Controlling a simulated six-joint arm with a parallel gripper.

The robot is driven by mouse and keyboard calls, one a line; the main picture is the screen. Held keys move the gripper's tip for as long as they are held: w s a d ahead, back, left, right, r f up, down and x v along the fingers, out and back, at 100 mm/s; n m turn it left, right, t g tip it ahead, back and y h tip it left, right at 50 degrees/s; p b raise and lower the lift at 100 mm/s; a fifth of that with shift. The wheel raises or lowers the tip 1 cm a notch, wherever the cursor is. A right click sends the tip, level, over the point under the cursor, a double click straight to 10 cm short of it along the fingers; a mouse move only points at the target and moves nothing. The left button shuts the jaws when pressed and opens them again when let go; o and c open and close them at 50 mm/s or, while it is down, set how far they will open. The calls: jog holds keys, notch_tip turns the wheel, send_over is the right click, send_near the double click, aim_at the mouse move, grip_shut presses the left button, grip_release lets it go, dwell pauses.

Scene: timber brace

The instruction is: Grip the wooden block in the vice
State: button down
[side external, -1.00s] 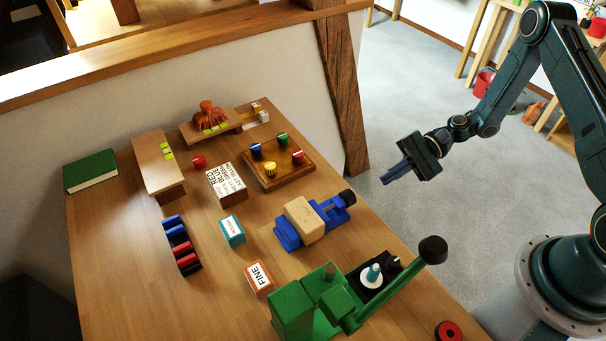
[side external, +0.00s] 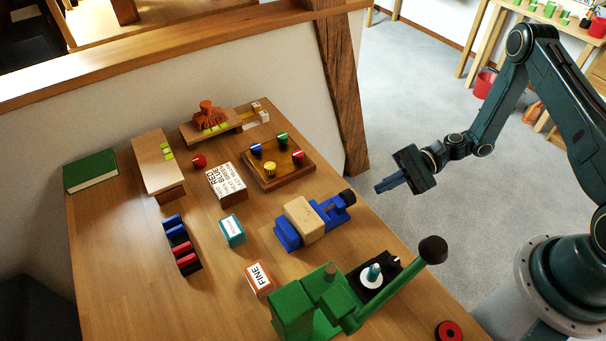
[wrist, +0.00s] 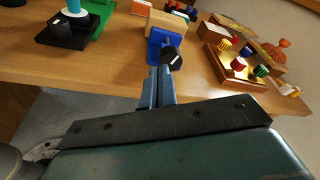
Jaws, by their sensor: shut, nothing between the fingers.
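The wooden block (side external: 304,220) is pale and sits in the blue vice (side external: 287,235), between its jaws. I cannot tell whether the jaws press on it. The vice has a black knob (side external: 348,197) at its right end. In the wrist view the block (wrist: 165,23), the vice (wrist: 156,46) and the knob (wrist: 172,59) are ahead of the fingers. My gripper (side external: 378,188) is shut and empty, a little to the right of the knob and off the table's edge. In the wrist view my gripper (wrist: 158,72) has its fingertips close to the knob in the picture; contact is not clear.
A green press (side external: 293,308) with a long lever stands in front of the vice. A board of coloured knobs (side external: 275,178) lies behind it. Boxes marked FINE (side external: 259,279) and a teal one (side external: 232,231) stand to the left. Space right of the table is open.

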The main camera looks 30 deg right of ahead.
jog(key=shift+a, duration=2.7)
jog(key=shift+w+f, duration=0.15)
jog(key=shift+w, duration=0.05)
jog(key=shift+w+r, duration=0.5)
jog(key=shift+w, duration=0.05)
jog(key=shift+w+r, duration=0.1)
jog(key=shift+w, duration=0.5)
jog(key=shift+s+r, duration=0.1)
jog(key=shift+r, duration=0.35)
jog(key=shift+d, duration=0.15)
jog(key=shift+d, duration=2.85)
